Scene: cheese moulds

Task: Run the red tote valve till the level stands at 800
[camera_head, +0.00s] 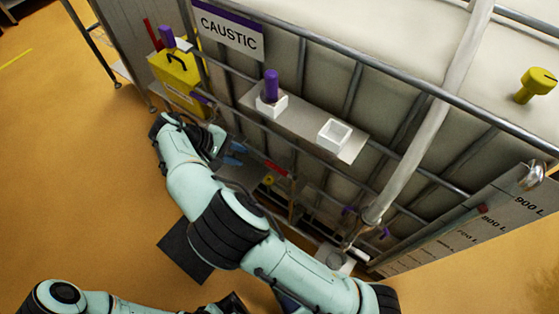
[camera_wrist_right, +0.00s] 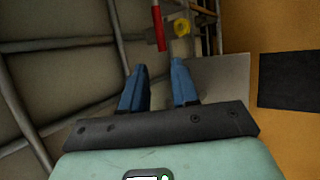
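The red valve handle (camera_head: 276,168) shows on the lower front of the caged tote (camera_head: 385,140). In the right wrist view it is a red bar (camera_wrist_right: 158,27) just beyond the fingertips, beside a round yellow part (camera_wrist_right: 181,27). My right gripper (camera_head: 234,152) has its blue fingers apart and empty, pointing towards the handle; I see no contact. The fingers also show in the wrist view (camera_wrist_right: 158,68). The level scale (camera_head: 460,232) at right reads 700, 800 and 900 L. A small red marker (camera_head: 483,208) sits near the 800 label; its exact reading is unclear. My left gripper's fingers are not visible.
A CAUSTIC sign (camera_head: 230,30) hangs on the cage. A shelf (camera_head: 310,122) holds a purple-handled item (camera_head: 271,85) in one white holder and an empty white holder (camera_head: 333,134). A yellow container (camera_head: 174,72) stands at back left. The floor at left is clear.

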